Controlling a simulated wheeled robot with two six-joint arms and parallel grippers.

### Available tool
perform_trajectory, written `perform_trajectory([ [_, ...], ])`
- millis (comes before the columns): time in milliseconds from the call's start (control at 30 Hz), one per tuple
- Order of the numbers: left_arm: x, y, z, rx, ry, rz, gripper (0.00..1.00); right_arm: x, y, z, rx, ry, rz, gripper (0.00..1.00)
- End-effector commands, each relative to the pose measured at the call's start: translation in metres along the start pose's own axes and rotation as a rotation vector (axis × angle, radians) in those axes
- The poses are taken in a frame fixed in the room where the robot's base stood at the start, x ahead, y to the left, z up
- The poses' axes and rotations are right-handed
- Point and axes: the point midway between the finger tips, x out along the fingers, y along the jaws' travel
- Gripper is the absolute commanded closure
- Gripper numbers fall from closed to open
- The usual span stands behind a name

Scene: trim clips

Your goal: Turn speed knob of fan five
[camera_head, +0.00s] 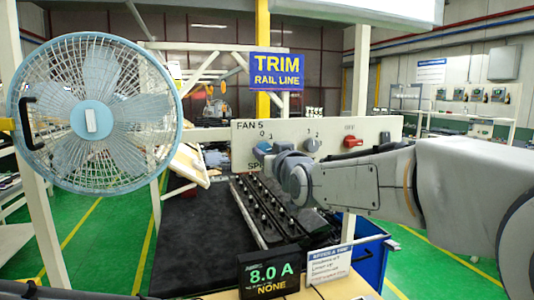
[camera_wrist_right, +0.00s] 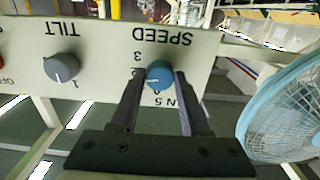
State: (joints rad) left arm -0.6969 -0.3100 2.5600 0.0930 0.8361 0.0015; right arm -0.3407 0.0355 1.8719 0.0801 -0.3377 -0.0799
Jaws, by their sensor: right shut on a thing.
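The pale control panel labelled FAN 5 (camera_head: 377,129) faces me in the head view. Its blue speed knob (camera_head: 263,147) is at the panel's left end, partly hidden by my right gripper (camera_head: 272,153). In the right wrist view, which shows the panel upside down, the blue knob (camera_wrist_right: 159,74) sits under the word SPEED, between the two dark fingers of my right gripper (camera_wrist_right: 158,80). The gripper is shut on it. The knob has a pale pointer mark; its exact setting is hard to read. The blue fan (camera_head: 93,113) stands left of the panel. My left gripper is not in view.
A grey tilt knob (camera_head: 312,144) and a red knob (camera_head: 353,141) are on the same panel. Below are a dark rail with several studs (camera_head: 262,212), a display reading 8.0 A and NONE (camera_head: 270,274), and a blue bin (camera_head: 371,262).

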Motion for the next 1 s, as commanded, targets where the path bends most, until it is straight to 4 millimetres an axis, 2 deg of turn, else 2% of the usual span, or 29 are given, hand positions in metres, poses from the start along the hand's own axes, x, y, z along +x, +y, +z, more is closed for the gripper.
perform_trajectory([
  [267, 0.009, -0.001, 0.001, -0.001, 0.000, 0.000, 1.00, 0.000, 0.000, 0.001, -0.094, 0.002, -0.001, 1.00],
  [600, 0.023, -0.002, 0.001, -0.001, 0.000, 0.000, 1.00, 0.000, 0.001, 0.001, -0.354, 0.002, -0.001, 1.00],
  [1000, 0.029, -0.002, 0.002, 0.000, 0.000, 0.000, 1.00, 0.000, 0.001, -0.001, -0.612, 0.001, -0.001, 1.00],
])
